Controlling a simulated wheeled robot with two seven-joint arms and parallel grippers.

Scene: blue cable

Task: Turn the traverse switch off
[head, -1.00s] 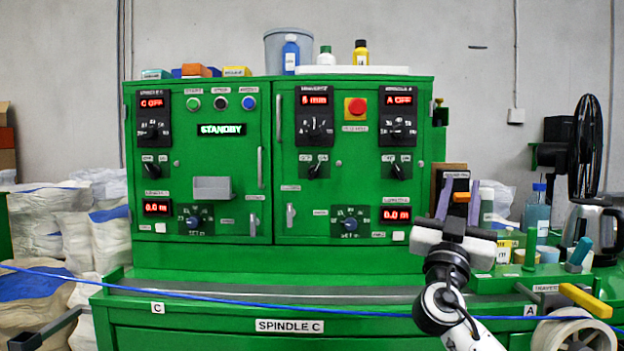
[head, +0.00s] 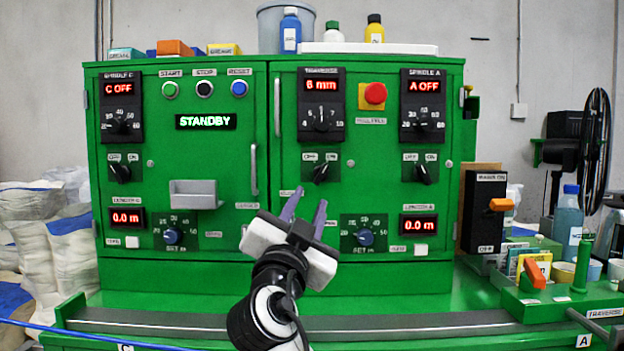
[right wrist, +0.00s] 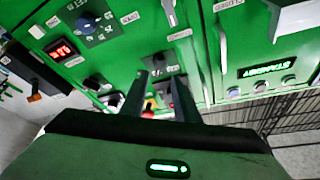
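The traverse switch (head: 321,173) is a black knob on the green cabinet, under the red 6 mm display (head: 321,85). Its handle leans up and right, toward the ON mark. My right gripper (head: 308,203) is in front of the panel, just below the switch, with its two purple fingers apart and empty. In the right wrist view the switch (right wrist: 159,71) shows between the fingers (right wrist: 158,92), with a gap to it that I cannot judge. My left gripper is not in view.
Similar black switches for spindle C (head: 120,172) and spindle A (head: 421,173) stand to either side. A red stop button (head: 375,94) is up and right. A vertical handle (head: 254,169) and a grey box (head: 194,194) stick out at left. A ledge (head: 400,325) runs below.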

